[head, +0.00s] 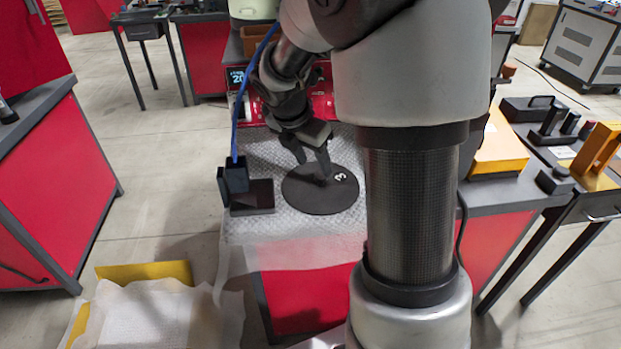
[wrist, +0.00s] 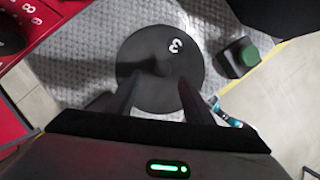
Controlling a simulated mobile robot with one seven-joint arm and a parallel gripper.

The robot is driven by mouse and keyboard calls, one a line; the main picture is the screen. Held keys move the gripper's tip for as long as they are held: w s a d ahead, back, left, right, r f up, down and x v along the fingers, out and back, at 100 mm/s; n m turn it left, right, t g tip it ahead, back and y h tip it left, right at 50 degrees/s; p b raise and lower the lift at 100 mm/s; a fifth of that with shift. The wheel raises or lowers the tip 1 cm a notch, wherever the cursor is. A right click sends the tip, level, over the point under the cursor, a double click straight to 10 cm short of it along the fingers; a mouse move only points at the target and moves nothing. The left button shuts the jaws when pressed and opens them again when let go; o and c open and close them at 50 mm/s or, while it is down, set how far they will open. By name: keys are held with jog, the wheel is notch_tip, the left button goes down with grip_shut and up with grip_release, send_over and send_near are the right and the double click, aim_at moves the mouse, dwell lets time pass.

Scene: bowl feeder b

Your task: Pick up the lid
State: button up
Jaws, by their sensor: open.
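The lid (head: 316,201) is a flat dark round disc with a white "3" near its edge. It lies on a grey textured surface (head: 275,228). In the wrist view the lid (wrist: 160,93) is at the centre, with a small raised knob in its middle. My gripper (head: 316,172) is just above the lid near the knob. In the wrist view its two fingers (wrist: 157,85) are spread apart, with nothing held between them. In the head view the fingers partly hide the knob, and I cannot tell if they touch the lid.
A dark box-shaped fixture (head: 252,196) stands left of the lid. A red unit with a display (head: 240,77) stands behind. A side table (head: 545,150) at right holds yellow and black parts. The wrist view shows a dark block with a green knob (wrist: 248,56).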

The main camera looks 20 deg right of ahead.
aim_at(321, 175)
jog(key=b+x, duration=0.1)
jog(key=x, duration=0.1)
jog(key=b+x, duration=0.1)
jog(key=x, duration=0.1)
jog(key=shift+s+d+f, duration=0.15)
jog(key=shift+d+f, duration=0.3)
jog(key=shift+f, duration=0.15)
jog(key=shift+c, duration=0.2)
jog(key=shift+r, duration=0.1)
grip_shut()
